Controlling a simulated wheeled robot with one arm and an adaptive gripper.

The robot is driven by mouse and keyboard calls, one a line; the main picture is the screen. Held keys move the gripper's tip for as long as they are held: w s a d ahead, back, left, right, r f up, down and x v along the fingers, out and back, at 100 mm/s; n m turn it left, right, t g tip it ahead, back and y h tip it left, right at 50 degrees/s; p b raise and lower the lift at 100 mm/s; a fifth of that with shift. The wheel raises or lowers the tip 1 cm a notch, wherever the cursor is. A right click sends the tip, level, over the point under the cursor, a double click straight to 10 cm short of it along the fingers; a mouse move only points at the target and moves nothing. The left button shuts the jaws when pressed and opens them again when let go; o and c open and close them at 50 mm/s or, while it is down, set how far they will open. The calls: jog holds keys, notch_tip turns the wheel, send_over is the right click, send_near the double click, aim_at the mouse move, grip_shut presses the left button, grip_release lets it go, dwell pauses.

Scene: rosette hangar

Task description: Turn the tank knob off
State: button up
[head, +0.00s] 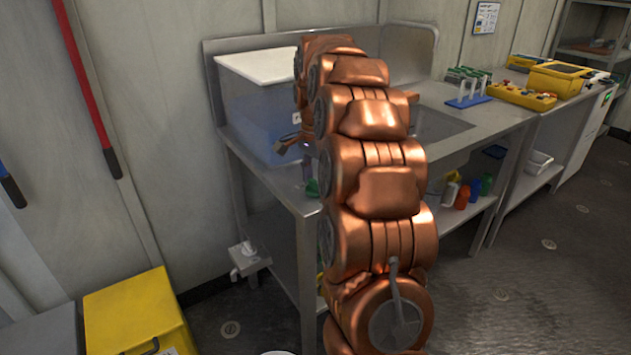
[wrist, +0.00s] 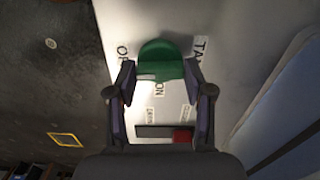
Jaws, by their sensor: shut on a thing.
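The green tank knob (wrist: 160,62) is on a pale panel in the wrist view. It sits between the two dark fingertips of my gripper (wrist: 158,80), which is shut on it. Around the knob I read "ON" below, part of "OFF" to the left and part of "TANK" to the right. A white mark shows on the knob's lower edge, near "ON" and a little to its left. In the head view the green knob (head: 313,187) shows at the bench's front edge, just below my gripper (head: 308,172); my copper arm hides much around it.
A red switch (wrist: 182,136) sits in a dark slot below the knob. The metal bench (head: 275,170) carries a bluish translucent tank (head: 255,120) with a white lid (head: 258,66). A yellow bin (head: 135,310) stands at lower left. Coloured bottles (head: 463,195) stand on the lower shelf.

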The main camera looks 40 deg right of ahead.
aim_at(315, 181)
jog(key=shift+m, duration=0.4)
jog(key=o, duration=1.2)
jog(key=shift+c, duration=0.2)
jog(key=shift+r, duration=0.1)
jog(key=shift+r, duration=3.6)
